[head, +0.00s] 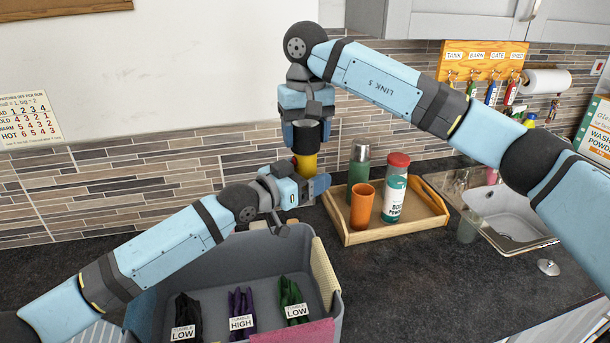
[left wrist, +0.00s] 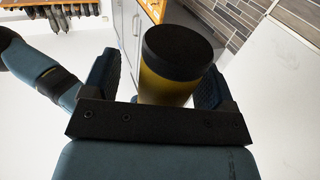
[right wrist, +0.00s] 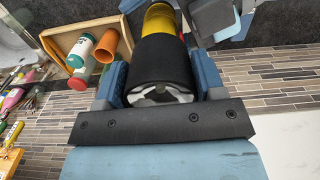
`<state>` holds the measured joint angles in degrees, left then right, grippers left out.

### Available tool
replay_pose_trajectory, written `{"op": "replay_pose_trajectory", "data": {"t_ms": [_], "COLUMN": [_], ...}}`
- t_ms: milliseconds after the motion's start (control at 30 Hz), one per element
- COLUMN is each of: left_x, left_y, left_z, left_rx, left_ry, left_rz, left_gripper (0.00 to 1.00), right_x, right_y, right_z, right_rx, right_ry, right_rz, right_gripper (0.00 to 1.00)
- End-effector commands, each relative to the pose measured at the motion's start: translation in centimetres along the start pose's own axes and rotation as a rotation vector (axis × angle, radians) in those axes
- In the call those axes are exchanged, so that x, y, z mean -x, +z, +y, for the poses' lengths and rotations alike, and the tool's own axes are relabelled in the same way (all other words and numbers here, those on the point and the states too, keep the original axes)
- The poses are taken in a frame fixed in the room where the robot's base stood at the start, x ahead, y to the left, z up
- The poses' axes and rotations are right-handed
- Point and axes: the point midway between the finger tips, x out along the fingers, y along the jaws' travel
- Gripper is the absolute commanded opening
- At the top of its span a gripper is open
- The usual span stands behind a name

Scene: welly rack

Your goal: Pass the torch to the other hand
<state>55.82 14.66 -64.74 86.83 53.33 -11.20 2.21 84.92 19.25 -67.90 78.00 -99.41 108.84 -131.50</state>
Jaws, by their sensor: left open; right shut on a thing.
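The torch has a yellow body and a black head. In the head view the torch (head: 305,165) hangs upright between my two grippers. My right gripper (head: 305,132) points down from above and is shut on the torch's black head, which also shows in the right wrist view (right wrist: 160,65). My left gripper (head: 308,188) comes in from the left at the torch's lower yellow part. In the left wrist view the torch (left wrist: 168,85), with a black end cap, stands between the left gripper's open fingers (left wrist: 160,85). I cannot tell whether they touch it.
A grey bin (head: 217,262) with labelled gloves stands below my left arm. A wooden tray (head: 385,237) holds a green flask (head: 359,170), an orange cup (head: 362,206) and a red-capped tub (head: 395,190). A sink (head: 510,212) is at the right. The tiled wall is behind.

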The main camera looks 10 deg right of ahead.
Motion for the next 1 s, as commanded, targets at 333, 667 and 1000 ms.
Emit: {"op": "replay_pose_trajectory", "data": {"t_ms": [333, 667, 1000], "left_x": [0.0, 0.0, 0.0], "left_y": [-0.1, -0.1, -0.1], "left_z": [0.2, 0.1, 0.0], "left_rx": [-0.001, -0.001, -0.001], "left_ry": [0.003, 0.001, 0.000], "left_rz": [0.003, 0.002, 0.002], "left_gripper": [0.23, 0.23, 0.23], "right_x": [0.1, 0.0, 3.9], "right_y": [-0.1, 0.0, 0.0], "right_z": [0.0, 0.0, 0.0], "right_rx": [-0.001, 0.000, 0.000], "right_ry": [-0.001, 0.000, 0.000], "right_rz": [0.003, 0.001, 0.005], "right_gripper": [0.68, 0.93, 0.93]}}
